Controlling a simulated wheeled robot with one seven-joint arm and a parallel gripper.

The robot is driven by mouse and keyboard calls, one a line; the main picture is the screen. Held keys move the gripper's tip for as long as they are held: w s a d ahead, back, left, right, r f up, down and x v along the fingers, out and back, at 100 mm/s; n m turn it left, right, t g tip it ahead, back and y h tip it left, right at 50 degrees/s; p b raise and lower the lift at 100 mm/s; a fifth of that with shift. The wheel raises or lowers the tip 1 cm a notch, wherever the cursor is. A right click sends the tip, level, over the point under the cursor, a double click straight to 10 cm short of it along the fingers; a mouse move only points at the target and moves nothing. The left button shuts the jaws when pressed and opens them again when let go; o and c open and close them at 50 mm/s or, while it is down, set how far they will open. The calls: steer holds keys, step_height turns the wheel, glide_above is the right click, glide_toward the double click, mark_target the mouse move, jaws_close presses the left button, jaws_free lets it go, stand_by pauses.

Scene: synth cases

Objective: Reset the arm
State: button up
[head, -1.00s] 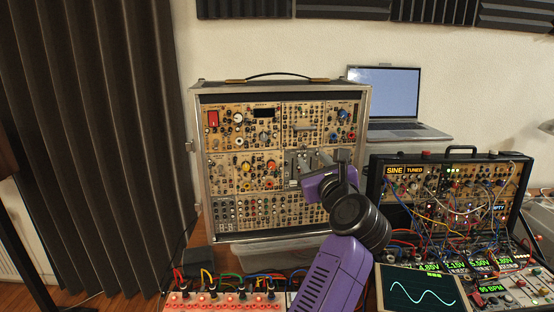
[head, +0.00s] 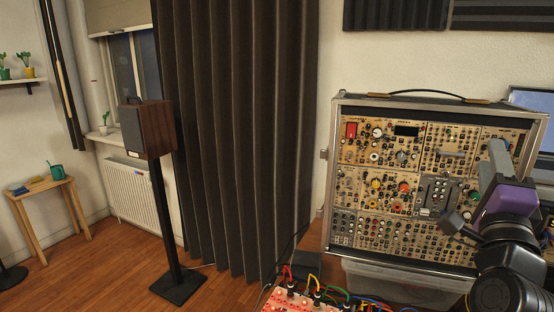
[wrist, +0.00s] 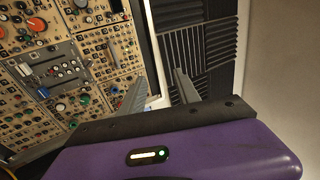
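My purple and black arm with my gripper (head: 472,182) is at the right edge of the head view, in front of the large synth case (head: 335,180). In the wrist view my gripper (wrist: 160,76) has its two grey fingers apart with nothing between them. The synth case's panel (wrist: 60,60) fills the left of the wrist view, tilted. The fingers look clear of the panel, though the exact distance is hard to tell.
A red patch box (head: 290,300) with cables sits at the bottom. A laptop (head: 545,108) is cut off at right. A speaker (head: 148,130) on a stand, a dark curtain (head: 240,140) and a small wooden table (head: 40,184) are left. Floor between them is open.

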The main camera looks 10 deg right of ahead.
steer(key=s+a+f+n+t+y, duration=0.2)
steer(key=s+a+f+n+y, duration=0.5)
steer(key=n, duration=0.5)
steer(key=s+a+f+n+t+y, duration=0.2)
steer(key=s+a+f+n+y, duration=0.3)
steer(key=a+f+n, duration=0.6)
steer(key=s+a+f+g, duration=0.2)
steer(key=s+f+g, duration=0.2)
steer(key=s+f, duration=0.4)
steer(key=s+a+f+n+g, duration=0.1)
steer(key=s+a+f+g, duration=0.2)
steer(key=s+f, duration=0.6)
steer(key=s+g, duration=0.1)
steer(key=s, duration=0.7)
steer(key=shift+s+a+n+y, duration=0.2)
steer(key=shift+n+y, duration=0.1)
steer(key=shift+y, duration=0.1)
steer(key=shift+c, duration=0.5)
